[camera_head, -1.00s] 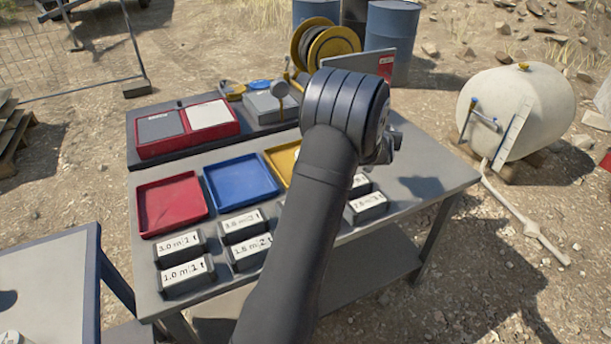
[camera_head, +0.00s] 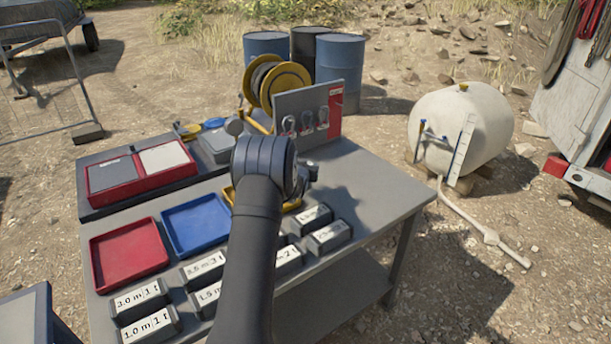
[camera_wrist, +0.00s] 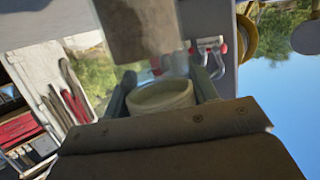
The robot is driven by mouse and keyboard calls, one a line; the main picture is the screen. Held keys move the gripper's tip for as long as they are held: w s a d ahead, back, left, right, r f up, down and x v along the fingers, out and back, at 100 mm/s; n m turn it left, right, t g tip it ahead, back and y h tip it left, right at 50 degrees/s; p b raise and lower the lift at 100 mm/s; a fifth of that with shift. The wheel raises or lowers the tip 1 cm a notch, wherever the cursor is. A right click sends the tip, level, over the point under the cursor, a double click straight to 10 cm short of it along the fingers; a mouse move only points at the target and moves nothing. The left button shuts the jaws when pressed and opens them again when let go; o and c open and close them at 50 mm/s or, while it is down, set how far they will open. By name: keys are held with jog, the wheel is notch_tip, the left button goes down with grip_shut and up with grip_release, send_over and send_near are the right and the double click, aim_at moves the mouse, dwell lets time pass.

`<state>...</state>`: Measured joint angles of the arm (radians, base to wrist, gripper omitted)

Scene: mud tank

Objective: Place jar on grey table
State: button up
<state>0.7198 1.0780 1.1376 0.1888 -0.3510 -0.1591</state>
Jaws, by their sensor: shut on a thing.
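A pale jar with a round rim (camera_wrist: 160,97) sits between the two fingers of my gripper (camera_wrist: 162,88) in the wrist view, and the gripper is shut on it. In the head view my arm hides the jar, and my gripper (camera_head: 308,175) shows only in part beyond the wrist. It is over the grey workbench (camera_head: 385,190), near the yellow tray (camera_head: 228,194). Height above the bench is hard to tell. A second grey table (camera_head: 20,308) with a dark blue frame shows partly at the lower left.
Red tray (camera_head: 128,254), blue tray (camera_head: 196,224) and several labelled blocks (camera_head: 140,298) crowd the bench's left and front. A board with shackles (camera_head: 308,118) stands at the back. The bench's right side is clear. A white tank (camera_head: 460,130) stands beyond.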

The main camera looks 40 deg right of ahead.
jog(key=shift+f, duration=1.65)
jog(key=shift+f, duration=0.1)
jog(key=o, duration=1.5)
jog(key=shift+f, duration=0.15)
jog(key=shift+r, duration=0.2)
jog(key=v, duration=0.2)
jog(key=shift+s+a+r, duration=0.1)
jog(key=shift+s+a, duration=0.1)
jog(key=shift+s, duration=0.05)
notch_tip(320, 180, up, 7)
jog(key=shift+s+a+r, duration=0.1)
jog(key=shift+s, duration=0.05)
